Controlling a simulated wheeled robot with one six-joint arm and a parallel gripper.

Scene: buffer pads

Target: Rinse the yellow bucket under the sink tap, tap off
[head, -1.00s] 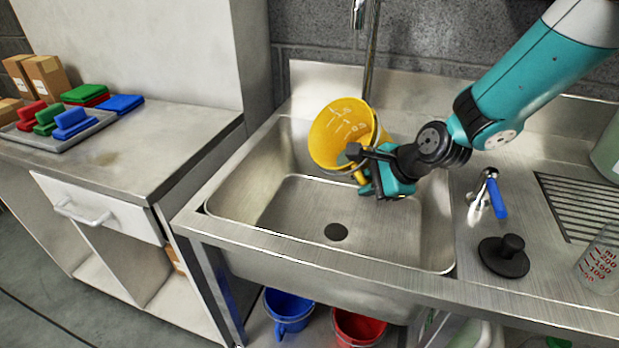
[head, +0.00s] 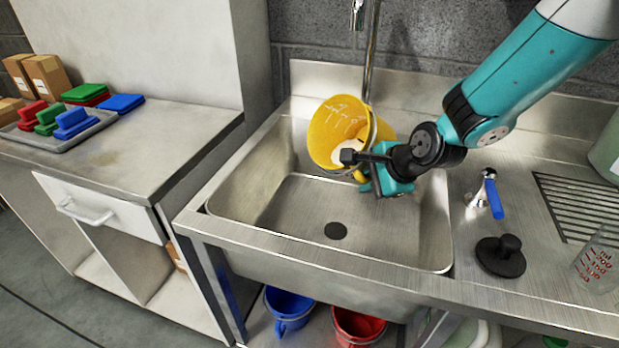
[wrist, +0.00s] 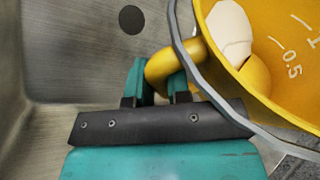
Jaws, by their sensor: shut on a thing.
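The yellow bucket (head: 325,130) is tilted in the back of the sink basin (head: 275,205), its mouth towards the head camera. A pale patch (head: 346,146) shows inside it; the wrist view shows this patch (wrist: 229,30) too, but I cannot tell what it is. My gripper (head: 364,172) is shut on the bucket's yellow handle; in the wrist view the fingers (wrist: 160,82) stand either side of the handle (wrist: 176,64). The tap spout (head: 357,14) hangs above the bucket, with no water visible. The tap's blue lever (head: 496,199) is right of the basin.
A black plug (head: 500,256) and a clear measuring beaker (head: 597,262) stand right of the basin, by a ribbed drainer (head: 580,205). A blue bucket (head: 288,306) and a red bucket (head: 357,325) are under the sink.

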